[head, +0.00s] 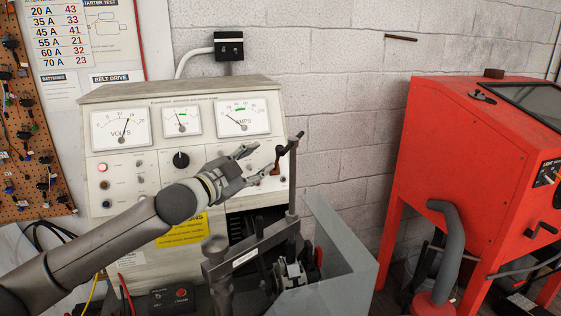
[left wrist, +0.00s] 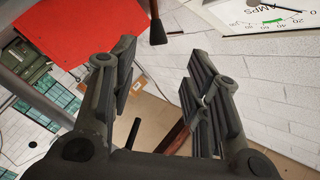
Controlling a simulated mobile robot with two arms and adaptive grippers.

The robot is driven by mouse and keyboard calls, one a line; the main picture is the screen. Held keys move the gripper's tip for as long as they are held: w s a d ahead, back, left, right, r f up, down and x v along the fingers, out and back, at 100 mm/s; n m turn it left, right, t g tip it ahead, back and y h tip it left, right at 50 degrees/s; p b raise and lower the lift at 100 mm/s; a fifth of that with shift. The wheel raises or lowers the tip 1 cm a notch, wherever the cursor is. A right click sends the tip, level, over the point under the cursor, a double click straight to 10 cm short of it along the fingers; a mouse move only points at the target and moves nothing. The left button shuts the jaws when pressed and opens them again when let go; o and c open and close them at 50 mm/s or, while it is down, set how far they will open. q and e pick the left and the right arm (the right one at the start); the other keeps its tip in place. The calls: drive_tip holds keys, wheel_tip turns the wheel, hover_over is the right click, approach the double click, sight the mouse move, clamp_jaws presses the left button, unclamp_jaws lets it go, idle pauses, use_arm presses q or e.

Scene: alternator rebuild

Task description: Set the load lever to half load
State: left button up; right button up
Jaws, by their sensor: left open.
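My left gripper (head: 257,160) is open and empty in front of the test bench panel, just left of a short dark reddish lever (head: 279,158) on the panel's right side, which looks like the load lever. In the left wrist view the open fingers (left wrist: 160,82) have a clear gap between them. Any load scale marks are too small to read. The amps meter (head: 241,117) sits above the gripper. My right gripper is not in view.
A tall upright metal lever (head: 292,180) stands close to the right of the short lever. Below are a clamp arm (head: 250,248) and a grey guard plate (head: 345,250). A red cabinet (head: 440,150) stands at the right.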

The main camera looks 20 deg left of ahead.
sight(277, 151)
use_arm(q)
drive_tip(key=p+x, duration=0.3)
drive_tip(key=x, duration=0.5)
drive_tip(key=shift+f, duration=0.1)
drive_tip(key=shift+p+x, duration=0.65)
drive_tip(key=shift+x, duration=0.7)
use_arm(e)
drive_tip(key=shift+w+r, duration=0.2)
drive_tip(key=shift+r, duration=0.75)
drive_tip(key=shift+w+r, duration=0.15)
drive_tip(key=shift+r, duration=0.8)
use_arm(q)
drive_tip(key=shift+f, duration=0.15)
